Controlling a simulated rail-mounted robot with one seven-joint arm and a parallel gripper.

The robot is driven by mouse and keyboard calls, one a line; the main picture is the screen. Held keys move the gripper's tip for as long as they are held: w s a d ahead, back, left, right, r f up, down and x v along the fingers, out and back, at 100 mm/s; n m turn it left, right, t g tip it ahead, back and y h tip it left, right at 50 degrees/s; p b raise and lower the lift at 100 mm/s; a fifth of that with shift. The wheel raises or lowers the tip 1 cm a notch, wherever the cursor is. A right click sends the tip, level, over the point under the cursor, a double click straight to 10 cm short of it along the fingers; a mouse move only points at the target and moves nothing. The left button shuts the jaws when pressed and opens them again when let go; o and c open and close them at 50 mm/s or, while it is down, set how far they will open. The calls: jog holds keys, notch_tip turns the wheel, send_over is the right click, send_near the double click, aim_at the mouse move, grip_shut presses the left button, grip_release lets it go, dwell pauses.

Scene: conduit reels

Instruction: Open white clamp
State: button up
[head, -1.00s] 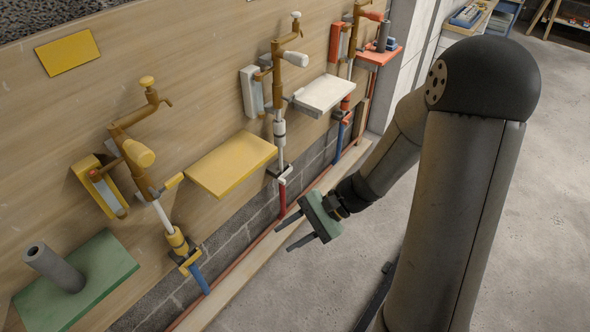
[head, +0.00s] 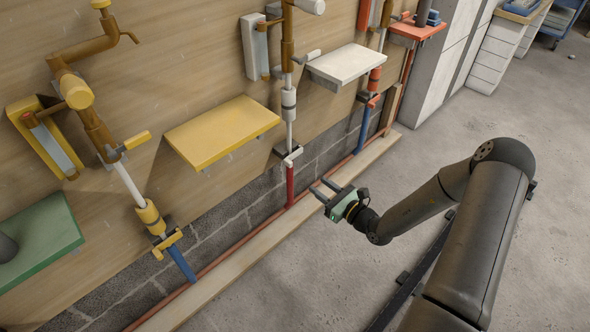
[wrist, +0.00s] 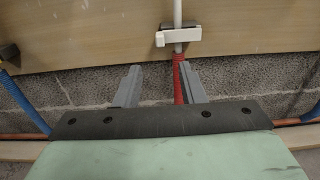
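The white clamp (head: 288,153) sits low on the wall, where a white pipe meets a red conduit (head: 290,185). My gripper (head: 322,187) is open and empty, below and in front of the clamp. In the wrist view its two fingers (wrist: 160,78) point at the wall, apart from the clamp; the right fingertip overlaps the red conduit in the picture.
A yellow shelf (head: 222,132) stands out left of the white pipe and a white shelf (head: 345,65) right of it. A yellow clamp (head: 165,240) with a blue conduit (head: 182,264) is at left.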

aim_at(292, 165)
jog(key=b+x, duration=0.3)
jog(key=x, duration=0.9)
grip_shut()
